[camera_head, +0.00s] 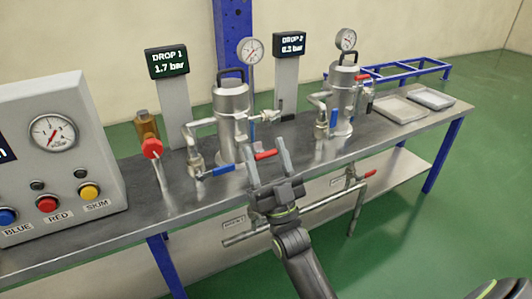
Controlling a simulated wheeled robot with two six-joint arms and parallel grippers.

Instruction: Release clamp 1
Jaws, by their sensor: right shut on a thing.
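A red handle (265,154) lies just below that, in front of the vessel's right side. My right gripper (268,158) reaches up from below, with one finger on each side of the red handle, and is shut on it. Whether the handle joins the clamp fitting is hard to see. My left gripper is not in view.
A blue valve lever (217,171) lies just left of my right gripper. The second vessel (343,95), with its red handle (363,77), stands to the right. Grey trays (430,97) lie at the far right. The control box (95,150) fills the left end. Pipes stick out below the bench front.

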